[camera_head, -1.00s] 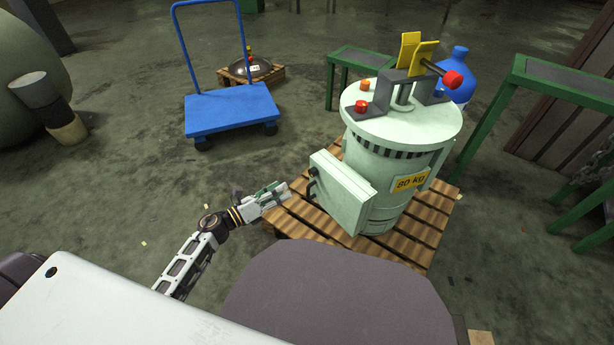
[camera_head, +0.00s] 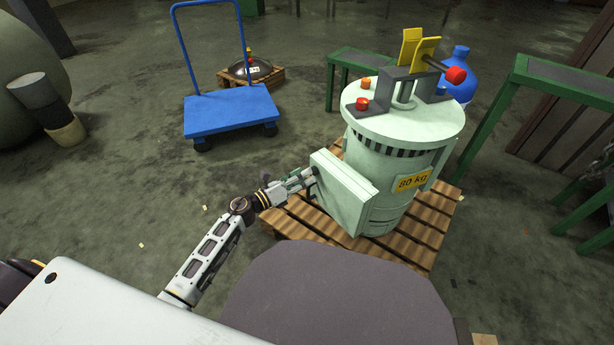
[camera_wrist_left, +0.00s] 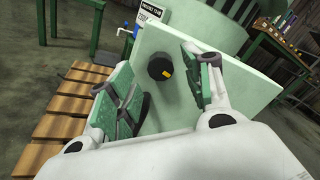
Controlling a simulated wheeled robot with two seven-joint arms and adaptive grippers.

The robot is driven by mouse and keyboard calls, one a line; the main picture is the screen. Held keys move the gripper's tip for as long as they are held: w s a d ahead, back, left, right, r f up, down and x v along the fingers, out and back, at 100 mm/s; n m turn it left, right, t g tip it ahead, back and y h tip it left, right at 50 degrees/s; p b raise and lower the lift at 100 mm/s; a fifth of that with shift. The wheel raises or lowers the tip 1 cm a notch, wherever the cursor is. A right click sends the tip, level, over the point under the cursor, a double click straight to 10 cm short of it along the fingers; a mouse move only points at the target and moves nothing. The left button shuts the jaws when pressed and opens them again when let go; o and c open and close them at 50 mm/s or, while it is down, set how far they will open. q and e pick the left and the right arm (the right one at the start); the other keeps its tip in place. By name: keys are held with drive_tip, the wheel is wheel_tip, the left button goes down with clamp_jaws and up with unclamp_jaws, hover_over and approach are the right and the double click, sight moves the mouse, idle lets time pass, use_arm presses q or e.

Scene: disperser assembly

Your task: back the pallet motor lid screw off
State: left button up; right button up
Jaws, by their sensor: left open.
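The pale green motor (camera_head: 392,160) stands upright on a wooden pallet (camera_head: 428,232), with a flat box and lid (camera_head: 345,196) on its near left side. In the left wrist view the lid (camera_wrist_left: 205,95) faces me and carries a round black screw knob (camera_wrist_left: 160,68) with a yellow mark. My left gripper (camera_head: 309,174) is at the lid's left face. In its wrist view the open green-padded fingers (camera_wrist_left: 158,72) stand either side of the knob; I cannot tell whether they touch it. A dark part shows partly behind the left finger. My right gripper is not in view.
A blue cart (camera_head: 232,110) stands at the back left, near a small pallet with a metal dome (camera_head: 251,69). Green tables (camera_head: 560,82) and a blue bottle (camera_head: 460,72) are behind and right of the motor. The floor left of the pallet is clear.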

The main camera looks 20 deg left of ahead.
use_arm(q)
drive_tip(key=shift+x, duration=1.05)
drive_tip(key=c, duration=1)
